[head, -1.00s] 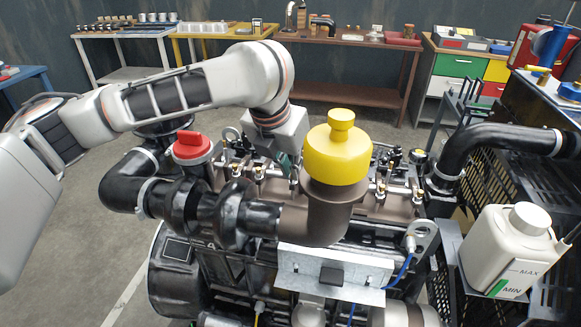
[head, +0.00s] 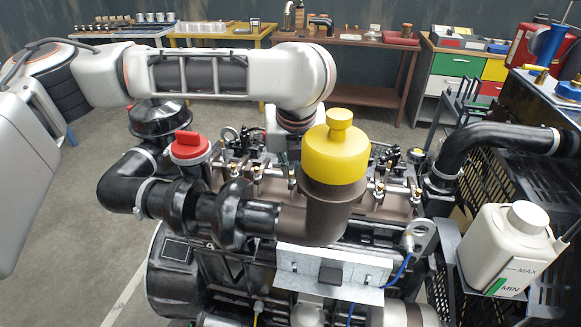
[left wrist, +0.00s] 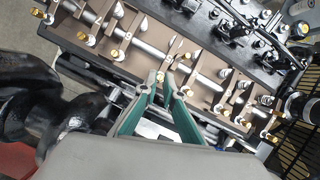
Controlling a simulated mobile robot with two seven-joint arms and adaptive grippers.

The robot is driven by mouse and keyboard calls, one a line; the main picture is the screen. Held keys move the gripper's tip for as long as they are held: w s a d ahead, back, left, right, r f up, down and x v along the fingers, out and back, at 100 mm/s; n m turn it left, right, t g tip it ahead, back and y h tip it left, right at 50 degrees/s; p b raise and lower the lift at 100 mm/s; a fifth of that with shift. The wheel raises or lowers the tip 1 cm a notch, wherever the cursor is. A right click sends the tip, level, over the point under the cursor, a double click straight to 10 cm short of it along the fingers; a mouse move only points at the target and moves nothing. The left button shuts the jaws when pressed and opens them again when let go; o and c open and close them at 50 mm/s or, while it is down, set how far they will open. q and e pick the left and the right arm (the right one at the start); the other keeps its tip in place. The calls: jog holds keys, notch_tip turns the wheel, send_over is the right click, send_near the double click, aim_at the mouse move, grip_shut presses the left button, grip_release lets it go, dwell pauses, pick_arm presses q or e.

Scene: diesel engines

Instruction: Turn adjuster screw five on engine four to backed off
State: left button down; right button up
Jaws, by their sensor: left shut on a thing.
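The engine (head: 240,262) fills the middle of the head view, with a "4"-like mark on its side. Its top carries a row of brass-tipped adjuster screws (head: 257,177). In the left wrist view the rows run diagonally from upper left to lower right. My left gripper (left wrist: 161,85) has its green fingers closed around a brass adjuster screw (left wrist: 159,76) in the near row. In the head view its fingers are hidden behind the yellow cap and pipe. I cannot read which number this screw has. My right gripper is not in view.
A yellow cap (head: 336,155) on a brown pipe stands just in front of the screw row. A red cap (head: 189,147) and black hoses lie to the left. A white reservoir (head: 503,252) is at right. Benches line the back wall, with open floor before them.

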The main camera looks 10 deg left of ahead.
pick_arm(q)
jog(key=n, duration=0.1)
jog(key=n+y, duration=0.1)
jog(key=n, duration=0.2)
jog(key=shift+w+d+n+g+y, duration=0.15)
jog(key=shift+d+n+g+y, duration=0.15)
jog(key=shift+n+g, duration=0.1)
jog(key=n, duration=0.2)
jog(key=n+g+y, duration=0.1)
jog(key=n, duration=0.1)
jog(key=shift+w+g, duration=0.2)
jog(key=shift+g, duration=0.1)
jog(key=n, duration=0.2)
jog(key=n+g, duration=0.1)
jog(key=n, duration=0.2)
jog(key=shift+w+d+g+y, duration=0.1)
jog(key=shift+w+g+y, duration=0.05)
jog(key=shift+g+y, duration=0.15)
jog(key=shift+w+n+g, duration=0.2)
jog(key=shift+n+g, duration=0.5)
jog(key=shift+n, duration=1.2)
jog(key=c, duration=2.2)
grip_release()
jog(key=shift+o, duration=0.2)
